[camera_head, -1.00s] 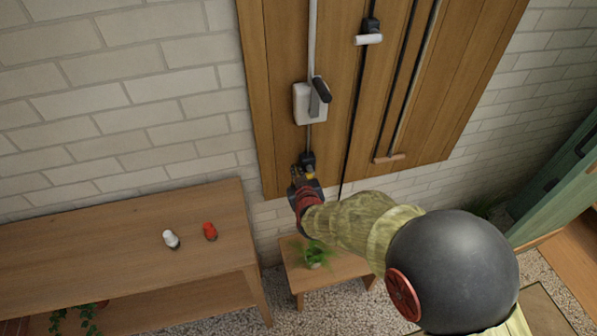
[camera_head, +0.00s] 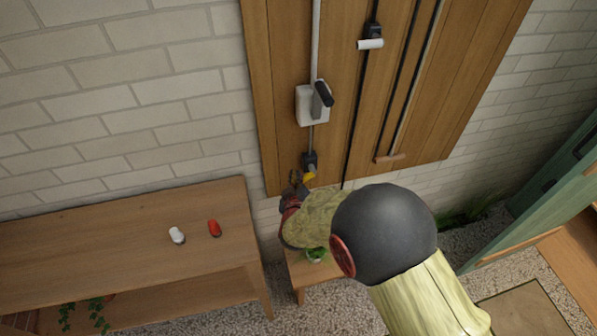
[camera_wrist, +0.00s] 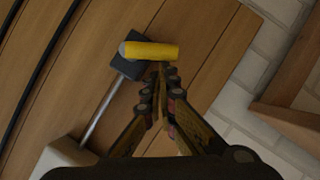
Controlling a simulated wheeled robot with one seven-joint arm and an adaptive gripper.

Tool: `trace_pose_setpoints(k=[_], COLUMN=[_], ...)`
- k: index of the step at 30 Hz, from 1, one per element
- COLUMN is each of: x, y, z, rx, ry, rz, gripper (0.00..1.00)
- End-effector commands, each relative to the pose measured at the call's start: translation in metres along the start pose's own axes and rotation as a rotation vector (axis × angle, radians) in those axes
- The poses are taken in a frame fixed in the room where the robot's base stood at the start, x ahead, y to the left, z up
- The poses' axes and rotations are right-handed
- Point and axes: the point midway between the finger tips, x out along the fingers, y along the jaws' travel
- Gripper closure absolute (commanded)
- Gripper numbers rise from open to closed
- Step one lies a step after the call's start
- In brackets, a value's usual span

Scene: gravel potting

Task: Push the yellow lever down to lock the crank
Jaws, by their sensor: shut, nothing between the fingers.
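The yellow lever (camera_head: 309,178) sits on a dark block (camera_head: 309,160) at the lower end of a rod on the wooden panel. In the wrist view the yellow lever (camera_wrist: 154,51) lies across the front of the dark block (camera_wrist: 126,66). The crank box (camera_head: 312,105), white with a dark crank handle (camera_head: 323,94), is higher on the same rod. My gripper (camera_head: 296,178) is just left of the lever in the head view. In the wrist view my gripper (camera_wrist: 161,70) is shut and empty, its tips right beside the lever; I cannot tell whether they touch.
A wooden bench (camera_head: 120,225) at left carries a white shaker-like item (camera_head: 177,235) and a red one (camera_head: 214,228). A low stool with a plant (camera_head: 316,255) is below my arm. Another rod with a white handle (camera_head: 370,44) is on the panel's right.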

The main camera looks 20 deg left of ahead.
Motion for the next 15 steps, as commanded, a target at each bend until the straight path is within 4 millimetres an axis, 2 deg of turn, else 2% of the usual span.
trace_pose_setpoints(k=[15], x=[0.011], y=[-0.02], z=[0.025], rx=[-0.446], ry=[-0.002], rz=[0.208], gripper=[1.0])
